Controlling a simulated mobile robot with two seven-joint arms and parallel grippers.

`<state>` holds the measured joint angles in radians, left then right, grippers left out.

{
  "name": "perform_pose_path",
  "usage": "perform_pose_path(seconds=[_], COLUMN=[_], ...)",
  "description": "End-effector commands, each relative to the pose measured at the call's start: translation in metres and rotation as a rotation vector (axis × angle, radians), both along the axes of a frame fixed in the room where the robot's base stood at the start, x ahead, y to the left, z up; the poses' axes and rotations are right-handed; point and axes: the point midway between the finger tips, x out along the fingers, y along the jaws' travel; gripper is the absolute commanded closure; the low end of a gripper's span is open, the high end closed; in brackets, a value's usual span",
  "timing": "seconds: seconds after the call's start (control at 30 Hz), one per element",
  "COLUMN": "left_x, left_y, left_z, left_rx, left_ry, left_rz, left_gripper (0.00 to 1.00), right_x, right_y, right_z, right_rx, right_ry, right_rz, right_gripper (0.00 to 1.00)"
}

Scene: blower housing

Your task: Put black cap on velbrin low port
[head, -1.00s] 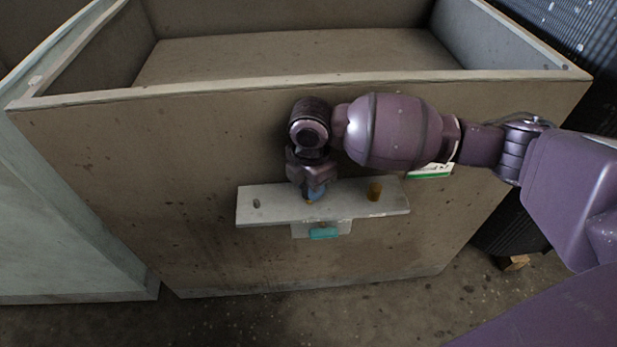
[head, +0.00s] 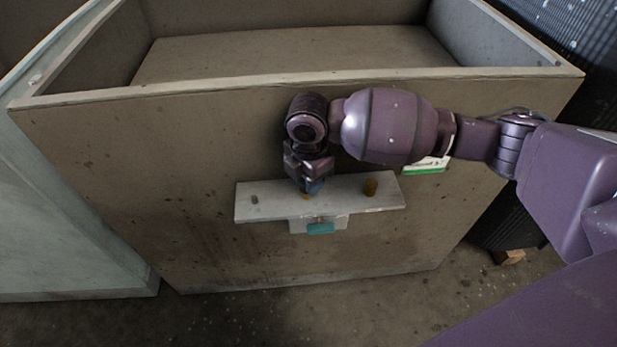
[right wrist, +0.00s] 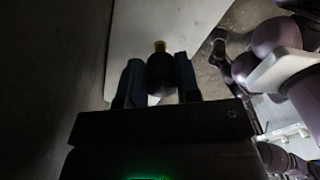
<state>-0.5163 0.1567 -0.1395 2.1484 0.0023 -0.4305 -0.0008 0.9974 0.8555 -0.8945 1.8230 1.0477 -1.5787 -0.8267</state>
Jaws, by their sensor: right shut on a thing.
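My right gripper (head: 314,188) is over the middle of a pale shelf (head: 280,207) on the front of a brown housing. In the right wrist view, the gripper's blue fingers (right wrist: 153,84) are shut on the black cap (right wrist: 160,70). A small brass stub (right wrist: 160,46) shows at the cap's far end, and a brass spot (head: 306,197) shows under the fingers in the head view. I cannot tell whether the cap touches the stub. A brass port (head: 370,187) stands uncovered on the shelf's right. My left gripper is out of view.
A small grey stub (head: 254,199) is at the shelf's left end. A teal piece (head: 321,228) sits on a bracket below the shelf. The open-topped housing (head: 150,150) stands behind the shelf. A green-striped label (head: 427,165) is behind my arm.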

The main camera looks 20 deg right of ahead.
Motion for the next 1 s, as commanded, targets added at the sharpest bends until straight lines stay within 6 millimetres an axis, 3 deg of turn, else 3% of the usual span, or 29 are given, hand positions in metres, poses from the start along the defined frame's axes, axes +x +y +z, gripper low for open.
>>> perform_pose_path(seconds=[1.0], left_x=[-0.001], left_y=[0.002], left_z=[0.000], left_rx=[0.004], left_ry=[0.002], left_rz=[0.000], left_gripper=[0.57], right_x=[0.000], right_y=[0.000], right_z=[-0.017], right_rx=[0.001], right_ry=[0.000], right_rz=[-0.001], right_gripper=[0.92])
